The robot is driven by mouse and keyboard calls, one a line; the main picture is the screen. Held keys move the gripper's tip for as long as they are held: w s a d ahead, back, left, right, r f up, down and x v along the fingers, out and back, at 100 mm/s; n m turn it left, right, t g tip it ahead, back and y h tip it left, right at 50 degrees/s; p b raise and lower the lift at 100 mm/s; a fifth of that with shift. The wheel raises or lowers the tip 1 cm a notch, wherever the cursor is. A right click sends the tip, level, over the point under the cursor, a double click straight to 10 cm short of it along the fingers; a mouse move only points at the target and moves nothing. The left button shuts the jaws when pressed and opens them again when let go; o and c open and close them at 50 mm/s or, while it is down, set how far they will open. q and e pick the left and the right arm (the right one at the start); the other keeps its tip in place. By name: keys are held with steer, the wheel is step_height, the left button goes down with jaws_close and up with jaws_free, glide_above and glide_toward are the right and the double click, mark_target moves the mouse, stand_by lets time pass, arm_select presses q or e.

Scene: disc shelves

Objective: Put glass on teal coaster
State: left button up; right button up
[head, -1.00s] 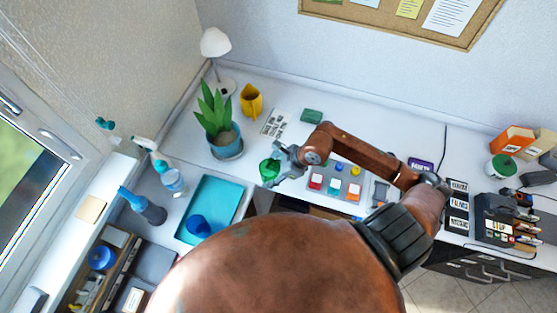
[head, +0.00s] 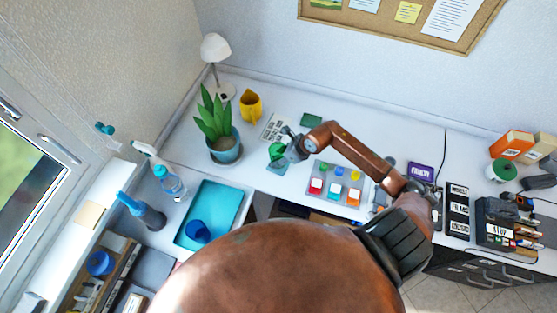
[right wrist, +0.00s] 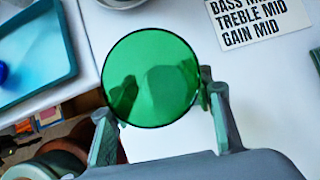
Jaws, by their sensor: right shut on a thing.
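My right gripper (head: 283,150) is shut on a round green glass (head: 277,152) above the white desk. In the right wrist view the glass (right wrist: 152,78) is a translucent green circle between the two fingers (right wrist: 160,125), with dark reflections on it. My left gripper is out of view.
A potted plant (head: 222,147) and a yellow jug (head: 250,106) stand left of the gripper. A teal tray (head: 228,198) with a blue bowl is at front left. A grey panel of coloured blocks (head: 338,184) lies to the right. The printed sheet (head: 274,127) lies behind.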

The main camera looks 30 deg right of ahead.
steer(key=shift+w+d+f, duration=0.25)
steer(key=shift+w+f, duration=0.1)
steer(key=shift+f, duration=0.15)
steer(key=shift+w+d+f, duration=0.2)
steer(key=shift+w+f, duration=0.15)
steer(key=shift+f, duration=1.65)
steer(key=o, duration=1.3)
steer(key=shift+o, duration=0.2)
steer(key=v, duration=1.2)
